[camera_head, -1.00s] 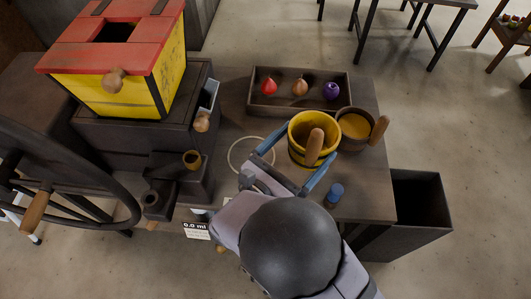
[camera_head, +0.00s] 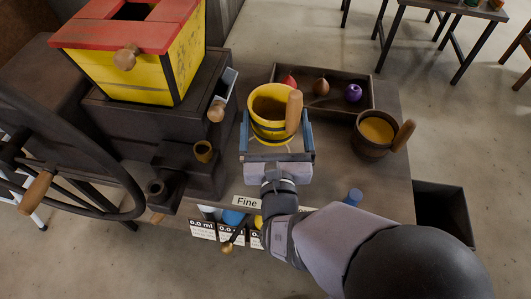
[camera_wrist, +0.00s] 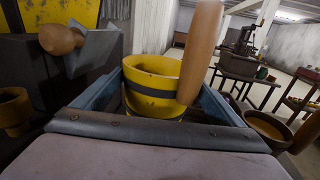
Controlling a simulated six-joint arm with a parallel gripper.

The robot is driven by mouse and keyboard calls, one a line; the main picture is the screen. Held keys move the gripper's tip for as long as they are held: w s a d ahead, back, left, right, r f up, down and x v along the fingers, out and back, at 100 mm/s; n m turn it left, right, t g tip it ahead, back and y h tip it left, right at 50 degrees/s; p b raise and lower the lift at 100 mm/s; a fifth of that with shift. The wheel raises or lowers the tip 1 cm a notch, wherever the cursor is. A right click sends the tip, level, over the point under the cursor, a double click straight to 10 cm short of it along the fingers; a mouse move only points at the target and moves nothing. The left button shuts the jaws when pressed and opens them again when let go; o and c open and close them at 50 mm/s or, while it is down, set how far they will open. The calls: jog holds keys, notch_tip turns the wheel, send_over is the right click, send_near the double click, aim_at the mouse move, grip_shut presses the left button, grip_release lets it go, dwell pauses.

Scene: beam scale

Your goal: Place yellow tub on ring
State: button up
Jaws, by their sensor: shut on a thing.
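The yellow tub (camera_head: 268,128) has a dark band and a tan wooden handle (camera_head: 294,111) on its right. It is upright between the blue fingers of my gripper (camera_head: 276,138), which is shut on it. The wrist view shows the tub (camera_wrist: 150,82) held between both fingers, its handle in front at the right. The pale ring on the table is not clearly visible now; the gripper and tub cover that area. I cannot tell whether the tub touches the table.
A dark wooden tub of yellow contents (camera_head: 371,150) stands right of my gripper. A tray (camera_head: 325,76) with red, brown and purple items lies behind. The yellow-and-red machine (camera_head: 130,50) is at left with a small spout cup (camera_head: 203,151). A blue cap (camera_head: 354,196) sits near the front edge.

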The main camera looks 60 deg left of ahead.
aim_at(267, 140)
jog(key=shift+s+a+f+n+g+y, duration=0.35)
jog(key=shift+s+a+g, duration=0.2)
jog(key=shift+s, duration=0.3)
jog(key=shift+f+b, duration=0.3)
jog(key=shift+f, duration=2.7)
jog(key=shift+f, duration=0.1)
jog(key=shift+f, duration=2)
jog(key=shift+f+b, duration=0.15)
jog(key=shift+b, duration=0.2)
jog(key=o, duration=0.9)
jog(key=shift+f, duration=0.15)
jog(key=shift+o, duration=0.9)
